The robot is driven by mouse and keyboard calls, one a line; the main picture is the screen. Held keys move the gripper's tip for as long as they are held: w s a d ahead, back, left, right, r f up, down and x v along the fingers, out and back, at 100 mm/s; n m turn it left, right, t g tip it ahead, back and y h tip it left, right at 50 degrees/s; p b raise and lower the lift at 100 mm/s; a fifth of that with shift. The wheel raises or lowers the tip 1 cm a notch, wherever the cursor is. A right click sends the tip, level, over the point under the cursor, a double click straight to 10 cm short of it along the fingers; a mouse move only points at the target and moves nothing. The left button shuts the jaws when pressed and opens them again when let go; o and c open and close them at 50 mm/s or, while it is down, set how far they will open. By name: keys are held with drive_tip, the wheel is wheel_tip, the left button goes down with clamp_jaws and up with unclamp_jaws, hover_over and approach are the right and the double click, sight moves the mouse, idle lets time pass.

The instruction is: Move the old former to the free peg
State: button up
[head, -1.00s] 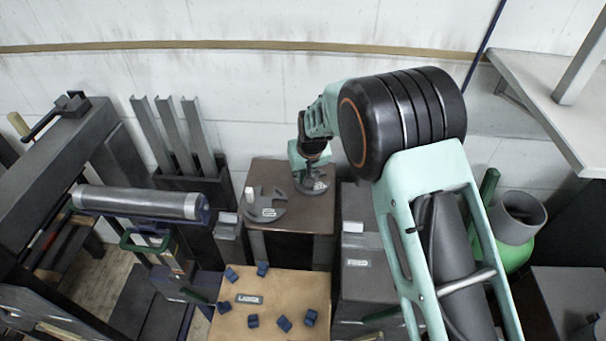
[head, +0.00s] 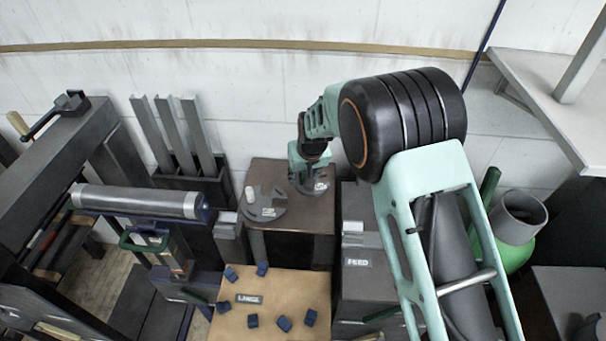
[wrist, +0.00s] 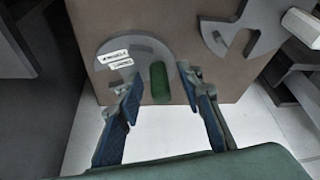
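A grey rounded former with two white labels (wrist: 118,62) and an upright green grip (wrist: 160,84) lies on the brown table in the wrist view. In the head view it is the grey piece (head: 319,187) under my gripper, partly hidden. A second grey former, with notches (head: 264,208), lies to its left; it also shows at the top right of the wrist view (wrist: 238,32). I cannot tell which is the old one. My gripper (wrist: 162,80) is open, its blue-padded fingers apart on either side of the green grip. No free peg can be made out.
The brown table (head: 290,222) ends close to the formers. A white cylinder (head: 249,194) stands by the notched former. A tan board (head: 270,283) with blue blocks is in front, a dark FEED cabinet (head: 365,270) to the right, a silver roller (head: 135,202) to the left.

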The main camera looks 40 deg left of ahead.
drive_tip(key=v, duration=1.2)
drive_tip(key=shift+w+r, duration=0.1)
drive_tip(key=shift+r, duration=0.05)
